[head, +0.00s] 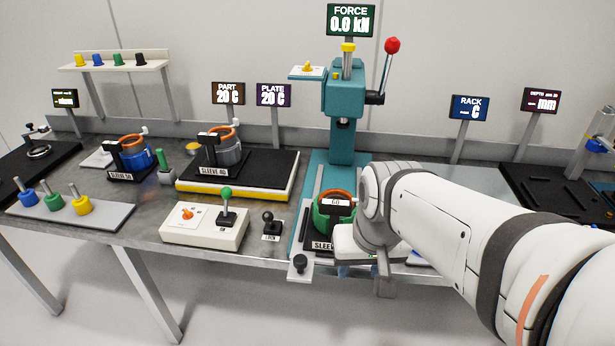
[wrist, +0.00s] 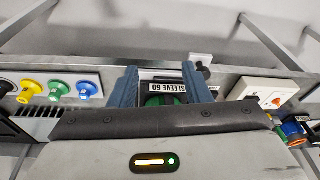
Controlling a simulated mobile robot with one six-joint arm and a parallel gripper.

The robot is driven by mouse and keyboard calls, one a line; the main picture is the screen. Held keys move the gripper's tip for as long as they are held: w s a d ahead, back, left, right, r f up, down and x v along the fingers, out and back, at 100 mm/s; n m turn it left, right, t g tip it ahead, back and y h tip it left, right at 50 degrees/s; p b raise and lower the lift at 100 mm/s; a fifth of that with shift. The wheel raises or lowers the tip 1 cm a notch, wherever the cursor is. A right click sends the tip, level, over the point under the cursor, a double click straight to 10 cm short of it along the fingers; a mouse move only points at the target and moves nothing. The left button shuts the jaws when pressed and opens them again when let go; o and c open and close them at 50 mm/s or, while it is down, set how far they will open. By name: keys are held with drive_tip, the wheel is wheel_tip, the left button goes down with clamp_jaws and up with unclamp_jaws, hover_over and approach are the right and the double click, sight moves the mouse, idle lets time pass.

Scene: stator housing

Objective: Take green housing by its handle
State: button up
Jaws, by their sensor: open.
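The green housing (head: 322,218) sits on a black base labelled SLEEVE 60 at the foot of the teal press (head: 343,140). An orange ring shows at its top, and a black handle (head: 337,203) marked 60 stands at its front. My gripper (head: 357,270) is beside the housing at its right in the head view and hides part of it. In the wrist view my gripper (wrist: 162,80) is open, its two blue fingers apart. Part of the green housing (wrist: 158,100) and the SLEEVE 60 label show between them. I see no contact with the handle; the exact gap is unclear.
A blue housing (head: 135,155) and a grey housing (head: 222,150) stand at the left. A control box (head: 205,226) and a small black lever (head: 270,224) stand left of the press. Yellow, green and blue knobs (wrist: 60,90) show left in the wrist view.

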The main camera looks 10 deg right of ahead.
drive_tip(key=w+d+r+m+y+p, duration=0.1)
drive_tip(key=w+r+m+y, duration=0.15)
drive_tip(key=w+m, duration=0.6)
drive_tip(key=r+m+g+y+p, duration=0.1)
drive_tip(key=r+m+y, duration=0.1)
drive_tip(key=m, duration=0.9)
hover_over(336, 201)
drive_tip(key=s+d, duration=0.2)
drive_tip(key=d, duration=0.1)
drive_tip(key=shift+w+a+h, duration=0.1)
drive_tip(key=shift+a+h, duration=0.15)
drive_tip(key=shift+w+f+m, duration=0.2)
drive_tip(key=shift+w+m, duration=0.05)
drive_tip(key=shift+m, duration=0.1)
drive_tip(key=x, duration=0.7)
drive_tip(key=shift+w+a+f+p, duration=0.1)
drive_tip(key=shift+w+f+p, duration=0.05)
drive_tip(key=shift+w+p, duration=0.15)
drive_tip(key=shift+c, duration=0.4)
clamp_jaws()
